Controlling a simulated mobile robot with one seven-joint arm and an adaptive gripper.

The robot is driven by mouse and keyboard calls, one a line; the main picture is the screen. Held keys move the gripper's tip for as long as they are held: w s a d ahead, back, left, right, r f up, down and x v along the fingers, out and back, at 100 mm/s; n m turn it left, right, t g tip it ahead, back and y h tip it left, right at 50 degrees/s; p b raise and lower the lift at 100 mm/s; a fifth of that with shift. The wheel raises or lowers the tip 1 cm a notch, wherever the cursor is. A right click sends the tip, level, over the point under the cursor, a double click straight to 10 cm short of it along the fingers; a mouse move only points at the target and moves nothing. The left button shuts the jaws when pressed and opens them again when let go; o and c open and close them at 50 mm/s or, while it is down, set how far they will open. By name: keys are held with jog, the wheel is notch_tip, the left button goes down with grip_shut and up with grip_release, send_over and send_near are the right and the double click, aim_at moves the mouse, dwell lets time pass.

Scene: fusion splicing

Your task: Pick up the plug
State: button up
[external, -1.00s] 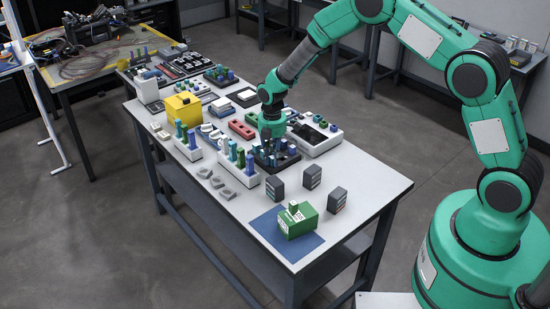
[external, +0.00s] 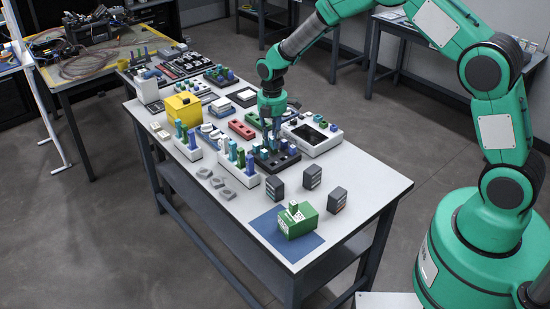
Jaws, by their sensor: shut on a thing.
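My gripper (external: 271,131) points down just above the black tray (external: 288,163), which holds several small blue and grey plugs (external: 264,154). It is shut on a small plug, which is mostly hidden by the fingers. The held plug's color and lower end are too small to make out. I cannot tell whether the plug is fully clear of the tray.
A white rack (external: 247,182) of green and blue pegs stands left of the tray. A white device with a dark screen (external: 314,137) is to the right. Dark grey boxes (external: 312,177) and a green box (external: 297,220) on a blue mat (external: 272,233) stand in front.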

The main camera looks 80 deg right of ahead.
jog(key=shift+r, duration=0.65)
jog(key=shift+a, duration=0.15)
jog(key=shift+s+a+r, duration=0.1)
jog(key=shift+s+a, duration=0.05)
jog(key=shift+a, duration=0.1)
jog(key=s+a+n+p, duration=0.1)
jog(key=s+a+n, duration=0.4)
jog(key=s+a, duration=0.8)
jog(key=s+a+r+n+p, duration=0.1)
jog(key=s+a+n, duration=0.5)
jog(key=s+a, duration=0.8)
jog(key=a, duration=0.6)
jog(key=shift+a, duration=0.2)
jog(key=shift+r, duration=0.1)
jog(key=w+d, duration=0.1)
jog(key=w, duration=0.4)
jog(key=w+d+f, duration=0.1)
jog(key=w+d, duration=0.1)
jog(key=w, duration=0.3)
jog(key=w+d+b, duration=0.1)
jog(key=w+d, duration=0.1)
jog(key=w, duration=0.3)
jog(key=shift+w+f, duration=0.1)
jog(key=shift+f, duration=0.15)
